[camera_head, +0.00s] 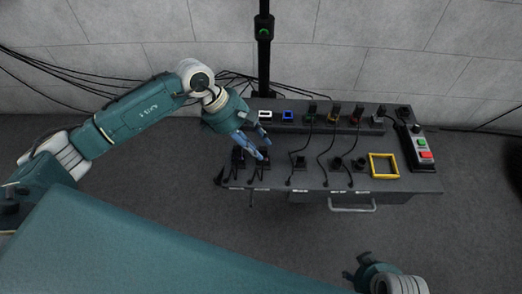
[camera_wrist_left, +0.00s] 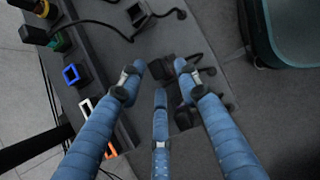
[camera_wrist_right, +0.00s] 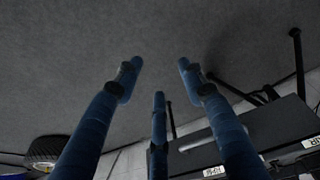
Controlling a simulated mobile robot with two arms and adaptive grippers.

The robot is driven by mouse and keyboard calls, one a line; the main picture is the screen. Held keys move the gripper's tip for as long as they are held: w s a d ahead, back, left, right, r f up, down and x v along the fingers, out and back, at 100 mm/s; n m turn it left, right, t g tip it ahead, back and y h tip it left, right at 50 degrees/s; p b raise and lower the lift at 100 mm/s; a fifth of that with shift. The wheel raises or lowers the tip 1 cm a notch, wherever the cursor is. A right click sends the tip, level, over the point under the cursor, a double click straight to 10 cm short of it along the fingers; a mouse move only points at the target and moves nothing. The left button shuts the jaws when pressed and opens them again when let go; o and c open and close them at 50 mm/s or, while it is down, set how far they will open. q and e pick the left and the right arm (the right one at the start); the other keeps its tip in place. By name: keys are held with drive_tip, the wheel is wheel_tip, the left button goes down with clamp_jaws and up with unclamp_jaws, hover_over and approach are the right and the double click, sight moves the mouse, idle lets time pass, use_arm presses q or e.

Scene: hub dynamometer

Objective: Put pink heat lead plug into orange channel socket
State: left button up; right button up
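My left gripper (camera_head: 254,149) is open over the front left of the bench, above two dark lead plugs (camera_head: 262,162). In the left wrist view a dark plug with a reddish patch (camera_wrist_left: 184,68) lies near the spread fingertips. No plug is clearly pink, so I cannot tell which one is the heat lead. An orange-framed socket (camera_wrist_left: 110,151) shows at the end of the back row in the left wrist view, beside a white one (camera_wrist_left: 88,106). The gripper hides that end in the head view. My right gripper (camera_wrist_right: 160,76) is open and empty, away from the bench.
The grey bench (camera_head: 215,183) holds a blue socket (camera_head: 288,115) and several plugged leads in the back row. A yellow frame (camera_head: 384,178) and a button box (camera_head: 421,155) are at the right. Black cables cross the bench. Open floor lies in front.

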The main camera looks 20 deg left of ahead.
sight(260, 149)
use_arm(q)
drive_tip(key=b+x, duration=0.1)
drive_tip(key=x, duration=0.1)
drive_tip(key=shift+d+f+b, duration=0.1)
drive_tip(key=shift+f+b, duration=0.2)
drive_tip(key=shift+d+f, duration=0.15)
use_arm(e)
drive_tip(key=v, duration=0.7)
drive_tip(key=shift+w+r, duration=0.25)
drive_tip(key=shift+d, duration=0.1)
use_arm(q)
clamp_jaws()
drive_tip(key=shift+d, duration=0.1)
drive_tip(key=shift+s, duration=0.1)
use_arm(e)
drive_tip(key=shift+w, duration=0.1)
